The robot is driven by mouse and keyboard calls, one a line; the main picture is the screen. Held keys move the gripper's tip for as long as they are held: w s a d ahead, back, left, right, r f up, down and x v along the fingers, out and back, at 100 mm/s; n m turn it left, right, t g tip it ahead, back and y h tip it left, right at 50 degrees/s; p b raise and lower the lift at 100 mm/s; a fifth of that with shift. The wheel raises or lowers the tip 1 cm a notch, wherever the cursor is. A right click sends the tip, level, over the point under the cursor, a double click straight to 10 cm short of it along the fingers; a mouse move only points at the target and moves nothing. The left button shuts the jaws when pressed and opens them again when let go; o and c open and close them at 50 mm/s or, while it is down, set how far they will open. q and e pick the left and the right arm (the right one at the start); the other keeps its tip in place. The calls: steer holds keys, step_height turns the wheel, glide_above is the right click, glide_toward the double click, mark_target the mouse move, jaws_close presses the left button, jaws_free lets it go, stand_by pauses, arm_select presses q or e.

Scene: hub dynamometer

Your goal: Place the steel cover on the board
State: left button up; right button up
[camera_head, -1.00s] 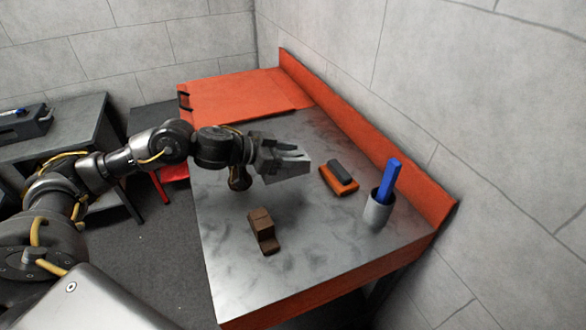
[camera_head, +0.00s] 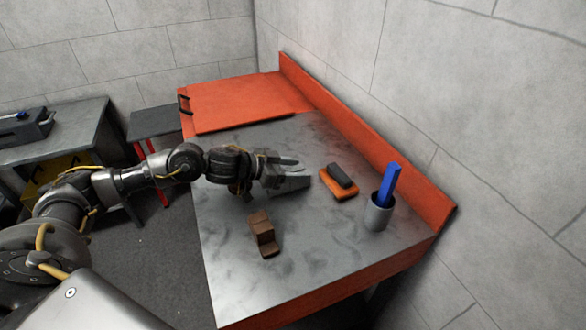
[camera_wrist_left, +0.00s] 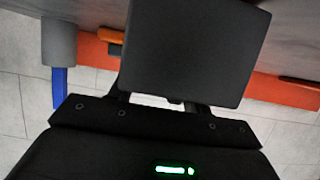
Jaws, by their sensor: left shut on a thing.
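My left gripper (camera_head: 284,169) is shut on a flat grey plate, the steel cover (camera_head: 291,187), low over the metal tabletop. In the left wrist view the cover (camera_wrist_left: 190,50) is a dark square that hides much of the scene behind it. I cannot tell whether it touches the tabletop. A large flat red-orange panel (camera_head: 245,100) with a dark handle lies at the far end of the table; it may be the board. The cover is nearer than this panel and apart from it. My right gripper is not in view.
On the metal table (camera_head: 310,255) stand a brown stepped block (camera_head: 262,232), an orange block with a dark top (camera_head: 341,189), and a grey cup (camera_head: 379,212) holding a blue bar (camera_head: 390,184). A red-orange ledge (camera_head: 350,125) runs along the wall.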

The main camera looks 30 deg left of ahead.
arm_select(q)
steer(key=shift+f, duration=0.1)
steer(key=o, duration=1.3)
steer(key=shift+c, duration=0.2)
steer(key=shift+s+a, duration=0.1)
steer(key=b+v, duration=0.1)
steer(key=v, duration=0.9)
steer(key=shift+s+a, duration=0.15)
steer(key=shift+s, duration=0.05)
steer(key=shift+s+a+r, duration=0.35)
steer(key=shift+s+r, duration=0.1)
